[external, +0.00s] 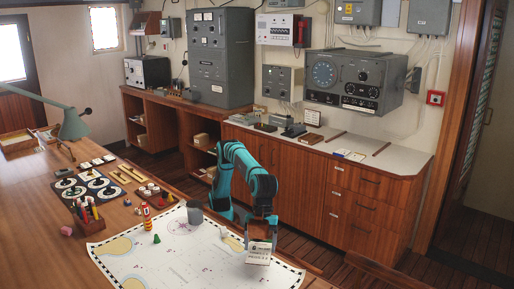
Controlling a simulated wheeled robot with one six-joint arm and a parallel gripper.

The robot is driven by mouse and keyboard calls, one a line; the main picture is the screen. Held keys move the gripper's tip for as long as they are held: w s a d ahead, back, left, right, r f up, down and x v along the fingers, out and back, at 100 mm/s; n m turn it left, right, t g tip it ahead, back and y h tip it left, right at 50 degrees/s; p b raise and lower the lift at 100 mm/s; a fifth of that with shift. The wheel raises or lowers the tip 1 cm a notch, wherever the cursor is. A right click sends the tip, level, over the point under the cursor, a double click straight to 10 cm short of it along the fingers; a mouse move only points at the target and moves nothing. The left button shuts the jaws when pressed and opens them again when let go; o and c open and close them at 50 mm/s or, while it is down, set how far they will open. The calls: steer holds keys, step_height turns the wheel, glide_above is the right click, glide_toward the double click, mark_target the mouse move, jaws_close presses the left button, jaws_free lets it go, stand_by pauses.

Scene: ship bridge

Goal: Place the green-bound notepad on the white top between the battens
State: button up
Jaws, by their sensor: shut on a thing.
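My gripper (261,236) points down over the near right part of the chart. It is shut on a small white pad with dark print (258,255), which I take for the notepad. The pad hangs under the fingers, its printed face toward the camera; its green binding is not clear at this size. I cannot tell whether its lower edge touches the chart. The white top (415,160) is the counter along the back wall, behind and right of my arm. Two thin brown battens, left (336,136) and right (381,149), lie on it with bare white surface between them.
Small flat items (349,155) lie near the counter's front edge by the battens. A dark device (293,130) and a small framed card (312,117) stand left of them.

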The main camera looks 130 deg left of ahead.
steer(key=w+a+f+n+t+y, duration=0.1)
steer(key=w+a+n, duration=0.1)
steer(key=w+a, duration=0.7)
steer(key=w+a+f+n, duration=0.15)
steer(key=w+a, duration=0.25)
steer(key=a, duration=0.9)
steer(key=w+a+f+n, duration=0.2)
steer(key=w+a+f, duration=0.2)
steer(key=a+f, duration=0.35)
steer(key=s+a+f, duration=0.1)
steer(key=s+f, duration=0.1)
steer(key=f, duration=1.3)
steer(key=s+a+f, duration=0.2)
steer(key=s+f, duration=0.1)
steer(key=f, duration=1.2)
steer(key=s+a+f+n+y, duration=0.1)
steer(key=s+a+f+n, duration=0.1)
steer(key=s+f, duration=0.6)
steer(key=s+a+f+n+y, duration=0.1)
steer(key=s+a+f+n, duration=0.1)
steer(key=s+a+f, duration=0.3)
steer(key=s+f, duration=0.4)
steer(key=f, duration=0.7)
steer(key=shift+s+a+f+t, duration=0.2)
steer(key=shift+s+t, duration=0.1)
steer(key=shift+t, duration=0.1)
steer(key=shift+s+a+f, duration=0.15)
steer(key=shift+s+f, duration=0.05)
steer(key=shift+s, duration=0.1)
